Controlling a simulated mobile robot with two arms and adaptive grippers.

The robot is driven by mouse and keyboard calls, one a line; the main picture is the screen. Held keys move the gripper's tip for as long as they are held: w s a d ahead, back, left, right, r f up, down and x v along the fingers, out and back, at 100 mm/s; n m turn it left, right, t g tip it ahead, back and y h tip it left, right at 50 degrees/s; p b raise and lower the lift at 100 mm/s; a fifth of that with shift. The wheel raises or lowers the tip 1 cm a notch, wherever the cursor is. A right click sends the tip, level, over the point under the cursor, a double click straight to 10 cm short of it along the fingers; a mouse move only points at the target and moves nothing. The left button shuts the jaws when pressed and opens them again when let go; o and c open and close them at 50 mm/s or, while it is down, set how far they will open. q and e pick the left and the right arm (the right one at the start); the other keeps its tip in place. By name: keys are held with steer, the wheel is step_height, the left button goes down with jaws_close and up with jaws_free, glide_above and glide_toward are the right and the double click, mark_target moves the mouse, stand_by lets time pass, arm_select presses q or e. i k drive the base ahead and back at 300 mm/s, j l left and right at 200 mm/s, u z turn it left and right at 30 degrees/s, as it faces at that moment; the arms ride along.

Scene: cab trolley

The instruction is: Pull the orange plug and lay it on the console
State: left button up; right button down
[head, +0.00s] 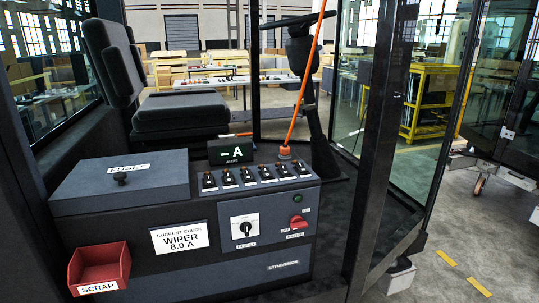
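The orange plug (285,152) sits at the back right edge of the console top, behind the row of switches. An orange cable (306,85) runs from it up and to the right, out of the top of the view. The console (215,170) is a dark grey box with several black switches on its top. Whether the plug is seated in a socket is too small to tell. Neither of my grippers shows in the head view.
A fuse box lid (120,180) covers the console's left. A small ammeter display (231,151) stands behind the switches. A red scrap bin (99,268) hangs at the front left. A dark cab post (378,140) rises at right; a seat (180,115) stands behind.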

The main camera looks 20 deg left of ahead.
mark_target(285, 150)
steer(key=k+j+z, duration=0.1)
steer(key=j, duration=0.25)
steer(key=k+j+z, duration=0.1)
steer(key=j, duration=0.3)
steer(key=k+j+z, duration=0.15)
steer(key=k+j, duration=0.15)
